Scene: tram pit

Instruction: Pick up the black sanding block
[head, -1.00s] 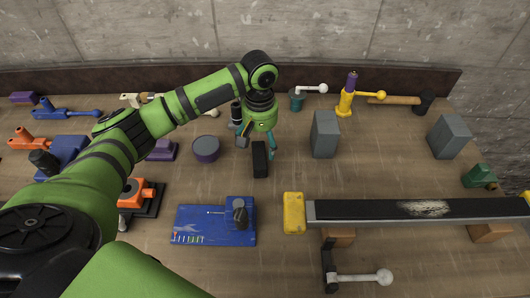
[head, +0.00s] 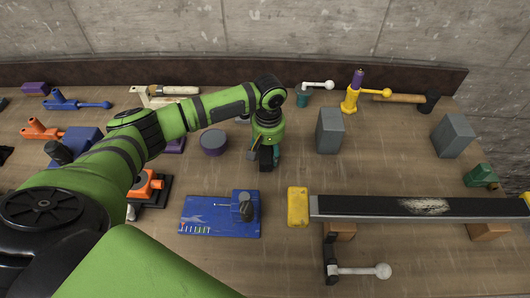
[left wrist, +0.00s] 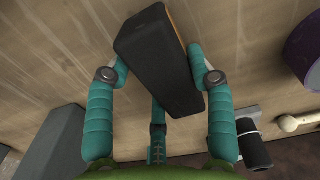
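The black sanding block (head: 267,158) stands on the wooden bench, with my left gripper (head: 265,150) right above and around it. In the left wrist view the black block (left wrist: 158,55) is large and lies at a slant between the teal fingers, with a thin orange strip along its right side. My left gripper (left wrist: 158,75) has its fingers spread, one tip near each side of the block and a third finger behind. I cannot tell whether the tips touch it. My right gripper is not in view.
A purple round tin (head: 213,142) stands just left of the block. Grey blocks (head: 330,131) stand to the right. A blue board (head: 212,222), a yellow block (head: 298,207) and a long black-topped bar (head: 420,207) lie nearer. Bench between these is clear.

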